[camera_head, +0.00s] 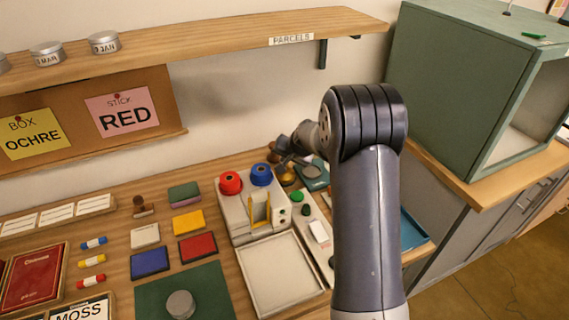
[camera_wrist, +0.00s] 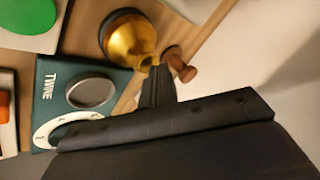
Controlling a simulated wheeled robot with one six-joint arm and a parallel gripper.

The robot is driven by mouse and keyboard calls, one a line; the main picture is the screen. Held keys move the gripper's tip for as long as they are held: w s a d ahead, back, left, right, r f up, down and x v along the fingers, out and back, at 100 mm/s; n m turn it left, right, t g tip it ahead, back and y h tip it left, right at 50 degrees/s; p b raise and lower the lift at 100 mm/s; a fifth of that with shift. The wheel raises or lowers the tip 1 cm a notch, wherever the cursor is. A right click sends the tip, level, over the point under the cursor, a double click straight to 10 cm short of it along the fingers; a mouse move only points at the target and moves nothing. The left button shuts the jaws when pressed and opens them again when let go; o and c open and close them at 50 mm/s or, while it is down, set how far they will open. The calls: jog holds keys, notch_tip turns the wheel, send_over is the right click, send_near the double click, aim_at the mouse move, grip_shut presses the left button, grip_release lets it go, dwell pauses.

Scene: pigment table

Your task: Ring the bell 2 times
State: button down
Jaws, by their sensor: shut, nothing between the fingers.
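The brass-coloured bell (camera_head: 287,179) stands at the back of the table, right of the blue spool, partly hidden by my gripper. In the wrist view the bell (camera_wrist: 134,44) is at the top centre, with a dark round part at its upper edge. My gripper (camera_head: 288,161) is shut and empty, at the back side of the bell. In the wrist view the dark fingertips (camera_wrist: 157,72) are at the bell's lower right edge; I cannot tell whether they touch it.
A brown knobbed object (camera_wrist: 181,65) is close beside the fingertips. A teal TWINE box (camera_wrist: 112,79) with a grey disc is next to the bell. A white holder (camera_head: 238,224) with red (camera_head: 231,182) and blue (camera_head: 261,174) spools is left of it. A shelf (camera_head: 200,38) overhangs the back.

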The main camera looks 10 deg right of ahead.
jog(key=shift+r, duration=0.6)
notch_tip(320, 180, up, 5)
jog(key=p, duration=0.4)
jog(key=shift+s+r, duration=0.1)
dwell(0.6)
